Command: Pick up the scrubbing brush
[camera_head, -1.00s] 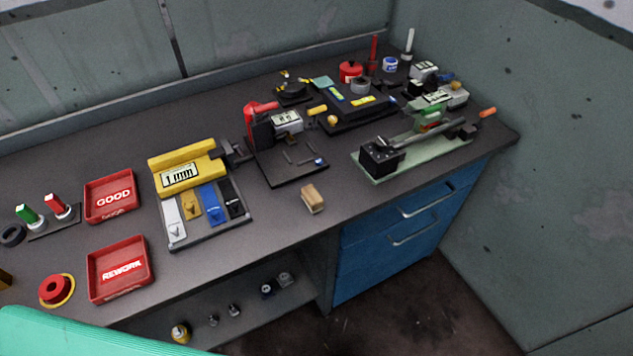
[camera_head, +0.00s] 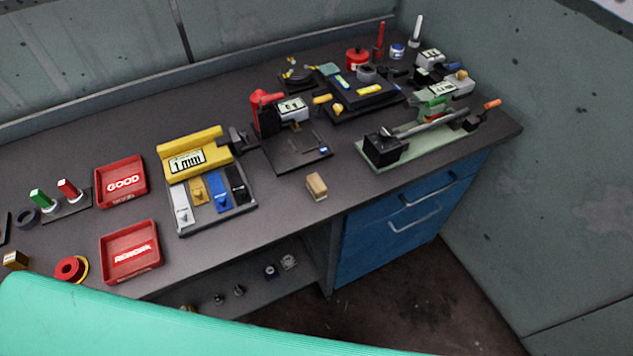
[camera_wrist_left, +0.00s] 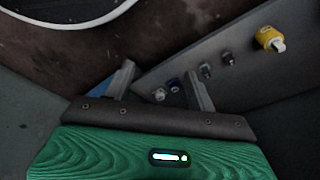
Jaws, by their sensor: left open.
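The scrubbing brush looks to be the small tan block (camera_head: 317,186) with a paler lower side. It lies on the dark bench top near the front edge, in front of the black plate. Nothing touches it. My left gripper (camera_wrist_left: 161,84) shows in the left wrist view, with its two grey fingers apart and nothing between them. It faces the lower shelf and floor, and the brush is not in that view. A green part of my arm fills the bottom of the head view, where no fingers show. My right gripper is not in view.
A yellow gauge (camera_head: 195,152) with coloured tabs stands left of the brush. Red GOOD (camera_head: 121,199) and REWORK (camera_head: 130,276) trays lie further left. A green-based press (camera_head: 425,150) is to the right. Small parts sit on the lower shelf (camera_wrist_left: 245,85). Bench around the brush is clear.

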